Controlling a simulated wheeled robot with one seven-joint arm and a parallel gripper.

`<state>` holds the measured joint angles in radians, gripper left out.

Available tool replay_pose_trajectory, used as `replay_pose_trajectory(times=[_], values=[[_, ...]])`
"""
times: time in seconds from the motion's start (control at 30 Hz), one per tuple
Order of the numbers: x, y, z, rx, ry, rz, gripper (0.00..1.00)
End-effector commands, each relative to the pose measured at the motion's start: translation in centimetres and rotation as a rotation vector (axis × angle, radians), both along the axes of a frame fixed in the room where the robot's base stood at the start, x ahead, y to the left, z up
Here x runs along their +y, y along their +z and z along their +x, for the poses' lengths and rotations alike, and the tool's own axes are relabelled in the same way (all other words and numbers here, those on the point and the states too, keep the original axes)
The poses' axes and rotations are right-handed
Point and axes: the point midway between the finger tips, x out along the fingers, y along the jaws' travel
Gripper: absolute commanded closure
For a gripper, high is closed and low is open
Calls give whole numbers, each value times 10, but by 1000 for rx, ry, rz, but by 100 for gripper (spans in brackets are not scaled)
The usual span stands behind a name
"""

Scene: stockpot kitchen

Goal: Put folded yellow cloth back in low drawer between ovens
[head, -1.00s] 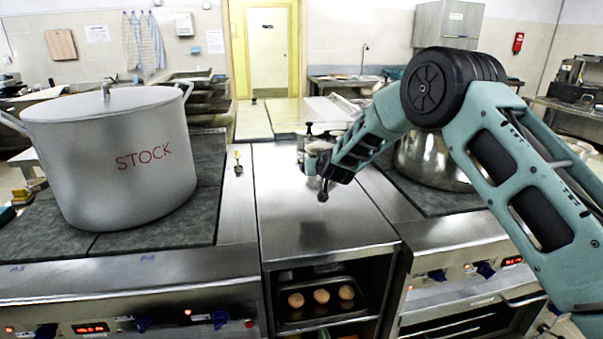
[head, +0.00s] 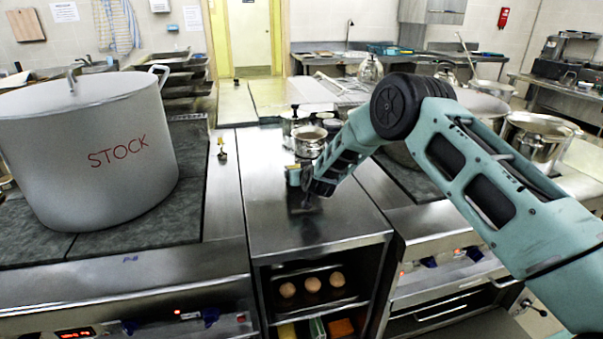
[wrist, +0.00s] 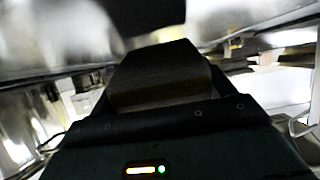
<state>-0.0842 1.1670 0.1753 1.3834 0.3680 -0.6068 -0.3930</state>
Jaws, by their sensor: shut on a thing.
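My gripper (head: 305,200) hangs over the steel worktop between the two ovens, at the end of my teal arm. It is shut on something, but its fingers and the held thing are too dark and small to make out. A small yellow patch (head: 292,167) shows beside it; I cannot tell whether this is the folded cloth. In the wrist view a dark brownish block (wrist: 160,80) fills the middle, unclear in kind. Below the worktop, the low compartment shows a yellow thing (head: 286,331), a green thing (head: 317,328) and an orange thing (head: 341,327), cut by the frame edge.
A large stockpot (head: 95,150) marked STOCK stands on the left stove. A small metal pot (head: 308,141) stands on the worktop behind my gripper. A shelf under the worktop (head: 260,215) holds a tray with three round brown things (head: 312,284). The worktop's front is clear.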

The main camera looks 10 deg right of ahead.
Motion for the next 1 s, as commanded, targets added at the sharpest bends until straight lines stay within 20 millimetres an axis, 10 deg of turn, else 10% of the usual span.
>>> replay_pose_trajectory(times=[0.43, 0.47, 0.5, 1.0], values=[[0, -10, 0, -1, 1, 0, 63], [0, -8, 0, -1, 1, 0, 10], [0, -8, 0, 0, 1, 0, 0], [1, 3, -19, 0, 2, 1, 0]])
